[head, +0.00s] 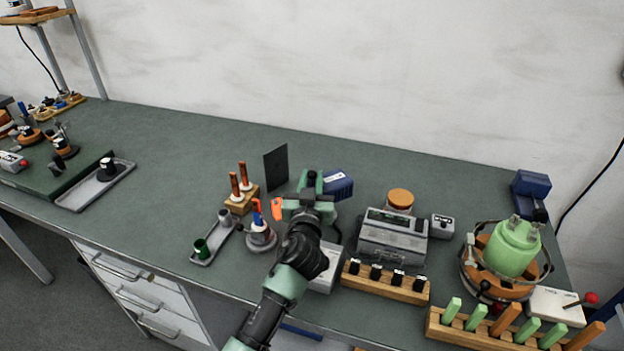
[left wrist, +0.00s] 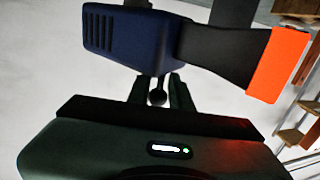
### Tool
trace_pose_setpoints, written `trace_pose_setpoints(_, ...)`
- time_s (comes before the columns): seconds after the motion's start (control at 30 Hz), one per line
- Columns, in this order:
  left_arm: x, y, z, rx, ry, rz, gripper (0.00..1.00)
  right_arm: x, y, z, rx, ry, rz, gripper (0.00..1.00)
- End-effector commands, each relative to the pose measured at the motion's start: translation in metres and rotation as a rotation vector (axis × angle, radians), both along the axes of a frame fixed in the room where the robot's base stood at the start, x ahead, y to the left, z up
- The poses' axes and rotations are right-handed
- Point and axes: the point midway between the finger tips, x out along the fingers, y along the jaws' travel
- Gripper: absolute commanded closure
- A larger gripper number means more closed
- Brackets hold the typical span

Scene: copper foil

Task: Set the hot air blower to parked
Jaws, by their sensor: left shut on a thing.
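The hot air blower has a blue vented body (head: 339,185) and an orange nozzle tip (head: 277,208) in the head view, on the middle of the bench. In the left wrist view its blue body (left wrist: 130,40), dark nozzle (left wrist: 225,48) and orange tip (left wrist: 278,65) lie just beyond my fingers. My left gripper (head: 310,190) covers the middle of the blower in the head view. Its fingers (left wrist: 158,93) are shut on a small dark knob-like part below the blue body. How that part joins the blower is hidden. My right gripper is in neither view.
An upright dark panel (head: 275,168) stands behind the blower. A wooden block with copper-coloured rods (head: 241,199) and a grey tray (head: 214,240) are to the left. A grey machine (head: 392,238) stands close on the right. The left-middle of the bench is clear.

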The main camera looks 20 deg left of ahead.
Motion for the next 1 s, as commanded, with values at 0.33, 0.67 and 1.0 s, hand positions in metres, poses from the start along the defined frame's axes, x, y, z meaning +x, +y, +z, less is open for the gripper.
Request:
trace_pose_setpoints(0.33,0.005,0.005,0.004,0.006,0.005,-0.122,1.00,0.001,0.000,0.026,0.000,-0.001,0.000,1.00)
trace_pose_setpoints(0.67,0.010,0.008,0.001,0.000,0.000,-0.278,1.00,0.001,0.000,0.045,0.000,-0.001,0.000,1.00)
trace_pose_setpoints(1.0,0.010,0.007,0.000,-0.001,-0.001,-0.278,0.60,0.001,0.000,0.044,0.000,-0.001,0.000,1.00)
